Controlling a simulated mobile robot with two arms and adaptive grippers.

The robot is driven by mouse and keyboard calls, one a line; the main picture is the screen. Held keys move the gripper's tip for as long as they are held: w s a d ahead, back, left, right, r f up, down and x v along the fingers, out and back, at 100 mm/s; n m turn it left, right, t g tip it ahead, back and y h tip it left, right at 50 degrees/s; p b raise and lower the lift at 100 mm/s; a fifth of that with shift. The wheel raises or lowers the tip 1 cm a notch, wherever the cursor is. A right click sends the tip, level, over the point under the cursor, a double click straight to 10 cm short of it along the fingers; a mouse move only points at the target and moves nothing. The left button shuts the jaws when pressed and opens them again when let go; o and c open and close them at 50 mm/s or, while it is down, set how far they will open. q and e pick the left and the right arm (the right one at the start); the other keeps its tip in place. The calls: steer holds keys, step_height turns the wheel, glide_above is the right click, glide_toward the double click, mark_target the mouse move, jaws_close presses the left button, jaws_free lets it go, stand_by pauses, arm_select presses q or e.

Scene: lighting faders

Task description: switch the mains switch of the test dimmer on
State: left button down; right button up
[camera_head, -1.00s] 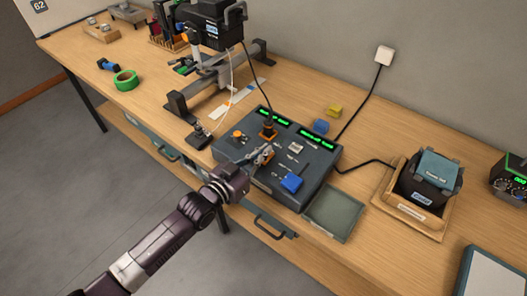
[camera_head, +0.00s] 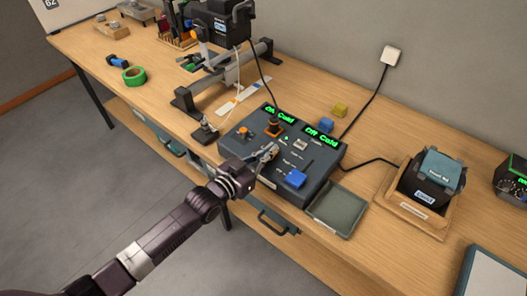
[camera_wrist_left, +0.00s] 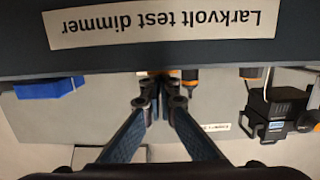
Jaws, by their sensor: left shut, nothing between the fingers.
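The test dimmer (camera_head: 236,152) is a dark console near the table's front edge. Two green displays at its back appear to read "On Cold" (camera_head: 280,115) on the left and "Off Cold" (camera_head: 321,136) on the right. A small green light shows mid-panel. Its top has an orange knob, a black-and-orange part (camera_head: 273,130), a pale square control (camera_head: 300,145) and a blue block (camera_head: 296,178). I cannot tell which is the mains switch. My left gripper (camera_head: 274,149) is shut and empty, over the panel's middle. The left wrist view shows its fingers (camera_wrist_left: 160,88) beside the label "Larkvolt test dimmer" (camera_wrist_left: 163,24), upside down.
A grey tray (camera_head: 337,207) lies right of the dimmer. A boxed black device (camera_head: 437,180) stands farther right, and a black stand (camera_head: 222,78) behind left. Cables run behind the dimmer. Blue and yellow blocks (camera_head: 340,110) lie behind it.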

arm_select(q)
steer(key=shift+w+r+p, duration=0.25)
steer(key=shift+r+p, duration=0.1)
steer(key=shift+r, duration=0.2)
step_height(320, 180, up, 3)
steer(key=shift+w+d+p, duration=0.1)
steer(key=shift+p, duration=1.15)
steer(key=v, duration=0.2)
steer(key=b+v, duration=0.1)
steer(key=v, duration=0.1)
steer(key=shift+s+r, duration=0.3)
steer(key=shift+s, duration=0.2)
steer(key=s+a+r, duration=0.1)
steer(key=s, duration=0.1)
steer(key=s+a+r+b, duration=0.1)
steer(key=s+a, duration=0.1)
steer(key=shift+r+b, duration=0.1)
steer(key=shift+b, duration=0.2)
arm_select(e)
steer(key=shift+s+r, duration=0.15)
steer(key=shift+r, duration=0.35)
arm_select(q)
steer(key=shift+w, duration=0.1)
